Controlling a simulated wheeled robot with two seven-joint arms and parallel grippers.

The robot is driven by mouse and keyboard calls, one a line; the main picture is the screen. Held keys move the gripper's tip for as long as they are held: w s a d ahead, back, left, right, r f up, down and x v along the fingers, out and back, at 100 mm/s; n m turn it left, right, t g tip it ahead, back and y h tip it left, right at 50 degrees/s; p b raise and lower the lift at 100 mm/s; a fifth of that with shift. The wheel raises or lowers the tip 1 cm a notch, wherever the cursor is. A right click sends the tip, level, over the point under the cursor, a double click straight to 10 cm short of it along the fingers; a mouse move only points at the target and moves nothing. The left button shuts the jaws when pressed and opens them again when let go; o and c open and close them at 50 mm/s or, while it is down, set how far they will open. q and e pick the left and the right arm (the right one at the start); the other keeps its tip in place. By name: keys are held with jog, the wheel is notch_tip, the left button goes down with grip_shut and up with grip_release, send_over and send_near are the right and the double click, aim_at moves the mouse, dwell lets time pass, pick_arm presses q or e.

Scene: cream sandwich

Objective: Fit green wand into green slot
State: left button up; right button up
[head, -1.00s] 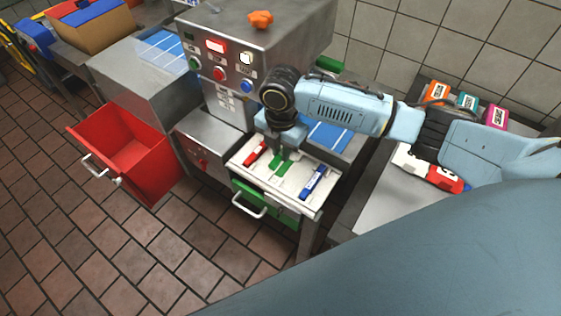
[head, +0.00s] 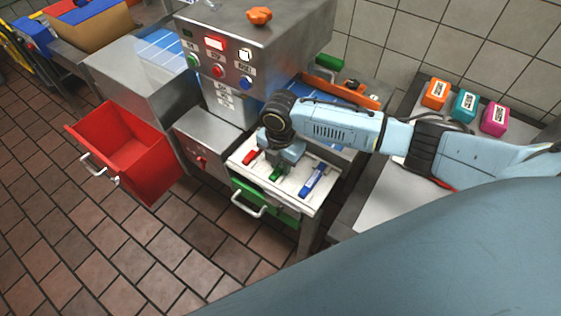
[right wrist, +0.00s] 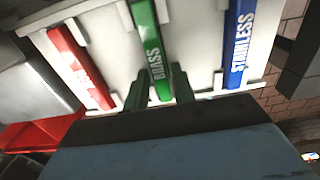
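The green wand (right wrist: 157,45) lies among the colored wands over the white tray (head: 247,173), in line with a place between the red and blue ones. My right gripper (right wrist: 160,90) points down over the tray, with one finger against each side of the green wand near its close end. It looks shut on it. In the head view the near part of the green wand (head: 276,174) shows below my right gripper (head: 284,160). Whether the wand is fully seated in its slot cannot be told. My left gripper is not in view.
A red wand (right wrist: 80,65) lies to the left and a blue wand (right wrist: 238,45) to the right, close by. A green drawer (head: 285,214) is below the tray. A red drawer (head: 122,150) stands open at left. Orange, teal and pink blocks (head: 466,105) sit at the right.

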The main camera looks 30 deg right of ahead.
aim_at(280, 167)
jog(key=shift+o, duration=1)
notch_tip(280, 167, up, 12)
jog(key=p, duration=0.1)
jog(key=shift+r, duration=0.25)
